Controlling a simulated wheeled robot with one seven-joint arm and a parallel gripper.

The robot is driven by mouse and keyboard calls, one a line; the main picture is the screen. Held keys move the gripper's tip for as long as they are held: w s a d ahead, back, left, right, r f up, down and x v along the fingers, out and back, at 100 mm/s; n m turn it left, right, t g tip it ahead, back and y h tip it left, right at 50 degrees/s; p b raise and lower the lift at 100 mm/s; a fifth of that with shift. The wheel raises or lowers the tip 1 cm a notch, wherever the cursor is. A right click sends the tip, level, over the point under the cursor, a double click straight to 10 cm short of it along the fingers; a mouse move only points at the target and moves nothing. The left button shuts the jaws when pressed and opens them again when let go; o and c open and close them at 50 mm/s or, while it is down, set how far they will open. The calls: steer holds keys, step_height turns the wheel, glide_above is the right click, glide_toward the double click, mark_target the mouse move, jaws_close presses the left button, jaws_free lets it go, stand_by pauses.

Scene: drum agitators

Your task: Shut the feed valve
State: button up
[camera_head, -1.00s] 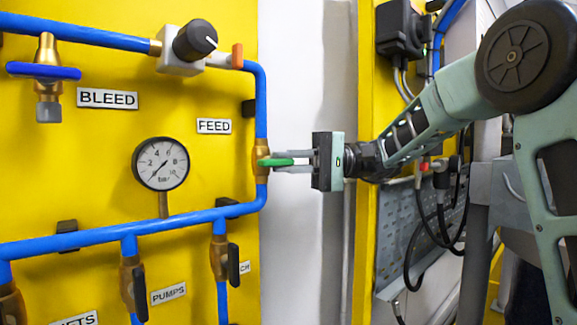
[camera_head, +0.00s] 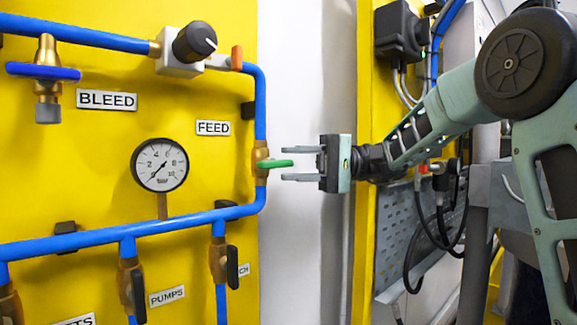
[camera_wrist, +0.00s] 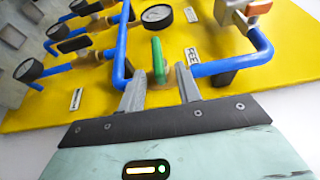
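The feed valve is a brass body (camera_head: 261,163) in the vertical blue pipe below the FEED label (camera_head: 213,128). Its green lever (camera_head: 276,163) points to the right, crosswise to the pipe. My gripper (camera_head: 283,163) is right of the valve, with its two fingers spread one above the other. The lever's free end shows between the fingertips, with a gap to each finger. In the wrist view the green lever (camera_wrist: 157,58) lies ahead between the open fingertips (camera_wrist: 158,77).
A pressure gauge (camera_head: 160,164), a bleed valve with a blue handle (camera_head: 43,71) and a black knob (camera_head: 195,41) are on the yellow panel. Black-handled valves (camera_head: 233,267) hang below. A pale wall strip (camera_head: 300,250) lies right of the panel.

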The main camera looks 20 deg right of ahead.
steer(key=d+b, duration=0.1)
steer(key=d, duration=0.9)
steer(key=shift+s, duration=0.4)
steer(key=shift+d+f, duration=0.1)
steer(key=s+a+f+g+h+p, duration=0.15)
steer(key=s+a+f+h, duration=0.25)
steer(key=a+f, duration=0.4)
steer(key=s+a+f+g+h+p, duration=0.1)
steer(key=s+a+f+g+h, duration=0.3)
steer(key=a, duration=0.7)
steer(key=s+a+f+n+t+h+p, duration=0.2)
steer(key=s+f+n+t+h, duration=0.2)
steer(key=s+f+n+h, duration=0.4)
steer(key=s+f+h, duration=0.1)
steer(key=s+f, duration=0.6)
steer(key=s, duration=0.3)
steer(key=shift+s+f+n+h, duration=0.2)
steer(key=shift+f+n+h, duration=0.1)
steer(key=shift+f, duration=0.05)
